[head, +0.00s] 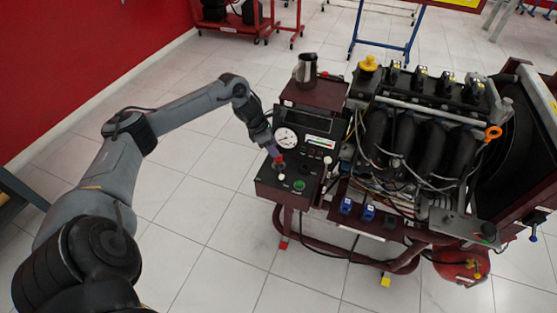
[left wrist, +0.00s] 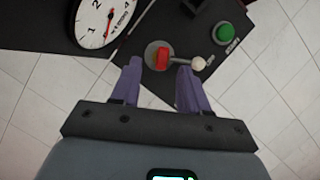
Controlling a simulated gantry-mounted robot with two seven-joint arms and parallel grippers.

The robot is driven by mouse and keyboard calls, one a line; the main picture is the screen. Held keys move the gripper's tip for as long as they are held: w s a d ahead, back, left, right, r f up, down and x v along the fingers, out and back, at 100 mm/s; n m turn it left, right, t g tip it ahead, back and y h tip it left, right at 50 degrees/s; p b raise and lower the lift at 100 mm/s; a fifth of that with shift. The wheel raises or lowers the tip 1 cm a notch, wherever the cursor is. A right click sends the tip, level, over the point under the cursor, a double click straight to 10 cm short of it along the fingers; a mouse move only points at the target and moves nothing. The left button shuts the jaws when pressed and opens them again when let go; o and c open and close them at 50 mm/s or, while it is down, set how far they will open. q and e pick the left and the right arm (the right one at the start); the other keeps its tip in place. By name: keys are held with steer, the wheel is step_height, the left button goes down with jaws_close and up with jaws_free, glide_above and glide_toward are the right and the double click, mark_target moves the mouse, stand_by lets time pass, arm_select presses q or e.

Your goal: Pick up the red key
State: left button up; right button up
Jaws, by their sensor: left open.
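The red key (left wrist: 162,58) sits on a round grey switch plate on the black control panel (head: 264,185). Its red also shows in the head view (head: 279,159), partly covered by the gripper. My left gripper (left wrist: 158,69) is open, with its two purple fingers pointing at the key. In the left wrist view the key appears between the fingertips, slightly beyond them. I see no contact with it. In the head view my left gripper (head: 275,155) is right above the panel's left part. My right gripper is not in view.
A pressure gauge (head: 286,138), a green button (head: 299,185) and a white-knobbed lever (left wrist: 198,63) are close to the key. A metal pitcher (head: 306,69) stands on the console top. The engine (head: 405,130) fills the right. Floor on the left is open.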

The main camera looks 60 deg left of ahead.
mark_target(279, 160)
arm_select(q)
steer(key=shift+b+x, duration=0.45)
steer(key=shift+x, duration=1.4)
steer(key=shift+d, duration=0.1)
jaws_close()
